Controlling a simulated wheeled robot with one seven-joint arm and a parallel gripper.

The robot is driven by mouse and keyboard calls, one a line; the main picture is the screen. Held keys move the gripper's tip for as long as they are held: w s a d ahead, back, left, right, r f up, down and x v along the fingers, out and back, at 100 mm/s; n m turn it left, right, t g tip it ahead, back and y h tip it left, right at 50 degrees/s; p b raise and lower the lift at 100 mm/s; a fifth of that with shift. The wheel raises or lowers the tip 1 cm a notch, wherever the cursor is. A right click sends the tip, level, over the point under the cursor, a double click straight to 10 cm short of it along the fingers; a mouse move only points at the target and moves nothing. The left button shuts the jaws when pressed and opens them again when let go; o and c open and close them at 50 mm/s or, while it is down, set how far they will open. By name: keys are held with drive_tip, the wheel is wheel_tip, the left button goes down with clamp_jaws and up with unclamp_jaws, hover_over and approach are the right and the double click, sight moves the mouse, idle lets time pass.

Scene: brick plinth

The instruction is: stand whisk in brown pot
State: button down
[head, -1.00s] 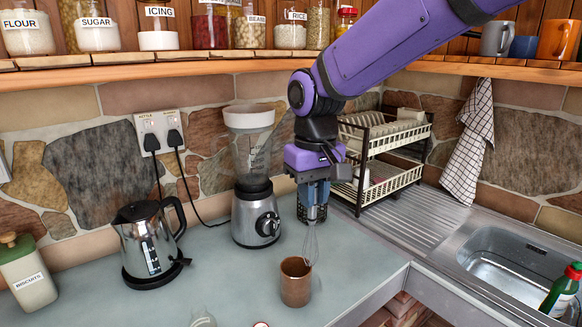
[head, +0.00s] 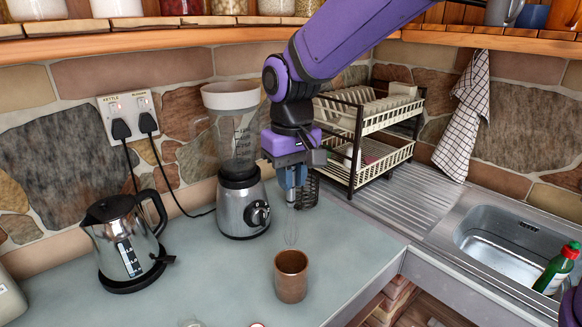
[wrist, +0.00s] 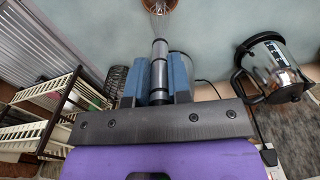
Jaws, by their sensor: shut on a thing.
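The brown pot (head: 291,282) stands upright on the grey-blue worktop, its mouth open upward. My gripper (head: 292,183) is above and behind it, shut on the handle of the whisk. The whisk (head: 291,232) hangs upright, wires down, its lower end close to the back of the pot's rim in the head view. In the wrist view the whisk handle (wrist: 159,72) sits between the blue fingers, and the wires point over the brown pot (wrist: 128,13) at the top edge. I cannot tell whether the wire tip is below the rim.
A blender (head: 240,190) stands behind and to the left, with a kettle (head: 125,240) further left. A dish rack (head: 370,135) is behind to the right, and a sink (head: 500,245) is on the right. The worktop between kettle and pot is clear.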

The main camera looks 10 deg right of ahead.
sight(292, 222)
drive_tip(key=shift+f, duration=5.45)
drive_tip(key=c, duration=1)
unclamp_jaws()
wheel_tip(292, 222, up, 11)
drive_tip(key=shift+f, duration=0.1)
